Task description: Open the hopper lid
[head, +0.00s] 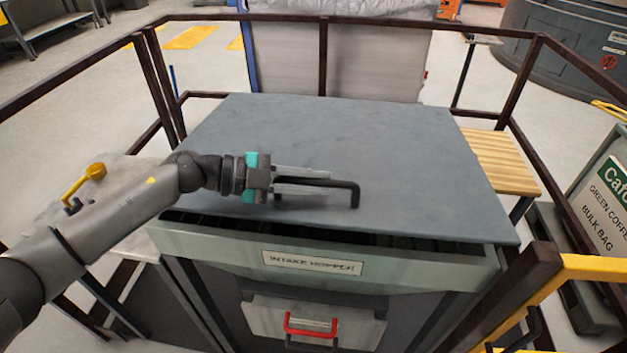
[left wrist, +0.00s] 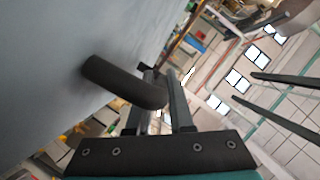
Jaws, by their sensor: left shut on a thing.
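The hopper lid (head: 330,135) is a large flat slate-grey panel over the intake hopper (head: 200,240). Its front edge stands a little above the hopper rim, with a dark gap between. A black bar handle (head: 355,194) is on the lid near its front edge; it also shows in the left wrist view (left wrist: 120,80). My left gripper (head: 325,183) reaches in from the left and is shut on the handle; its fingers (left wrist: 160,85) are around the bar in the left wrist view. My right gripper is not in view.
Dark railings (head: 323,60) surround the hopper at the back and sides. A yellow rail (head: 590,268) is at front right. A wooden board (head: 503,162) lies right of the lid. A bulk bag (head: 605,195) stands at right.

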